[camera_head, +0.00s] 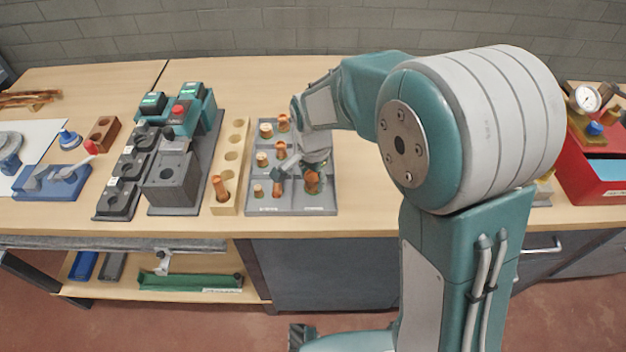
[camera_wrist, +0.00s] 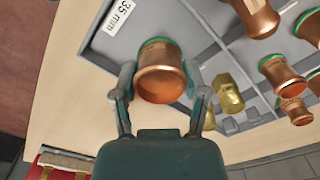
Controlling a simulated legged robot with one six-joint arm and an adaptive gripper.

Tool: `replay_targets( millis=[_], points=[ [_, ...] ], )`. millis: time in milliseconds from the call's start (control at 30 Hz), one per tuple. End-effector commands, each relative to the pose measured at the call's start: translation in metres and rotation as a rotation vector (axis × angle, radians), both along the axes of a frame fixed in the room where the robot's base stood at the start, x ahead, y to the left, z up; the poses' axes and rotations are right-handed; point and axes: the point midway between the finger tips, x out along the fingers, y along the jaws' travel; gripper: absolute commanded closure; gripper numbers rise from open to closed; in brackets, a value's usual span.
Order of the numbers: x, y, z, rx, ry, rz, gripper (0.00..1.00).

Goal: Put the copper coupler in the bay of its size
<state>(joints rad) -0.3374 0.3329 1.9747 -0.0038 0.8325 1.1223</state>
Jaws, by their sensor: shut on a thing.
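A copper coupler with a green ring (camera_wrist: 162,75) is between the two fingers of my gripper (camera_wrist: 160,92) in the wrist view, with one finger touching each side. In the head view the coupler (camera_head: 312,183) is at the front right bay of the grey tray (camera_head: 290,211), partly covered by my gripper (camera_head: 310,172). A white label reading 35 mm (camera_wrist: 117,16) is on the tray edge close to the coupler. I cannot tell whether the coupler rests on the bay floor or is held just above it.
Other bays hold copper fittings (camera_wrist: 283,74) and a brass fitting (camera_wrist: 228,93). A wooden block with holes (camera_head: 229,165) stands left of the tray, with one copper piece (camera_head: 220,188) in it. Grey fixtures (camera_head: 172,180) stand farther left. Bench right of the tray is bare.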

Motion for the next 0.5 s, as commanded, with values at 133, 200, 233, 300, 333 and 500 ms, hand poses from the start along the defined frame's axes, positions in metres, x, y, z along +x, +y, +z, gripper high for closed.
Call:
replay_targets(
  millis=[133,200,233,300,333,500],
  points=[
    [0.0002,0.0001,-0.0118,0.0,-0.001,0.0,0.89],
    [0.0001,0.0002,-0.0112,0.0,-0.001,0.0,0.89],
    [0.0,0.0001,-0.0112,0.0,-0.001,0.0,0.89],
    [0.0,0.0001,-0.0113,0.0,-0.001,0.0,0.89],
    [0.0,0.0001,-0.0118,0.001,-0.001,0.0,0.89],
    [-0.0001,0.0001,-0.0128,0.0,0.0,0.0,0.07]
  ],
)
